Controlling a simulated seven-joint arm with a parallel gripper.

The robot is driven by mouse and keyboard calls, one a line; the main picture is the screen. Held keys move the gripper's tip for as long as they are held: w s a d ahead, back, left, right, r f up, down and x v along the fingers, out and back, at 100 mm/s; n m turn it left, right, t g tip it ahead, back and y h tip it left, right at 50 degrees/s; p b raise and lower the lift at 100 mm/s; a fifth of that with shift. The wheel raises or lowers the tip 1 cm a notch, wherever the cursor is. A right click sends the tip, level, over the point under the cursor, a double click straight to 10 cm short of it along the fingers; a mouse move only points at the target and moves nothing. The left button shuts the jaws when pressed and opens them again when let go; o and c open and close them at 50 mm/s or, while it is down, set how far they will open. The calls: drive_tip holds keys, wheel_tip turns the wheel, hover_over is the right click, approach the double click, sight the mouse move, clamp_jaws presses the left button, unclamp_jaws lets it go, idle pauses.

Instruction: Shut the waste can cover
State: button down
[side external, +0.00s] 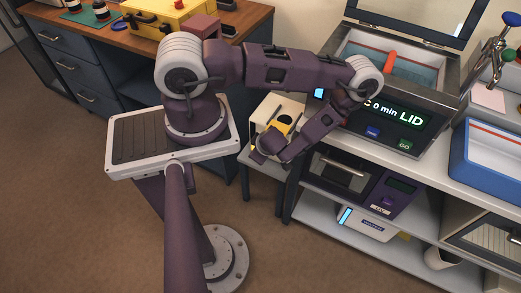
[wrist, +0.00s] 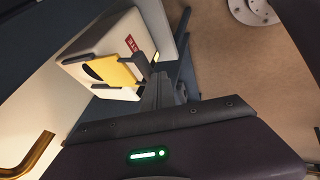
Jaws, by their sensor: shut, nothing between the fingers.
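A cream box with a yellow top panel and a dark round opening, which appears to be the waste can (side external: 262,108), stands on a small dark stand below my arm. In the wrist view the box (wrist: 95,45) shows a red label, the yellow panel (wrist: 117,72) and part of the dark opening. My gripper (wrist: 150,62) is shut and empty, close to the yellow panel's edge. Contact is unclear. In the side view my wrist hides part of the box.
A bench with an open-lidded machine (side external: 405,128) stands right of the box, with a blue tray (side external: 480,178) beyond. A shelf below holds an oven-like unit (side external: 345,172). A wooden-topped drawer cabinet (side external: 75,62) is at left. The floor in front is clear.

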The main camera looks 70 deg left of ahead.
drive_tip(key=w+a, duration=0.5)
drive_tip(key=shift+w+a, duration=0.35)
drive_tip(key=shift+r, duration=0.1)
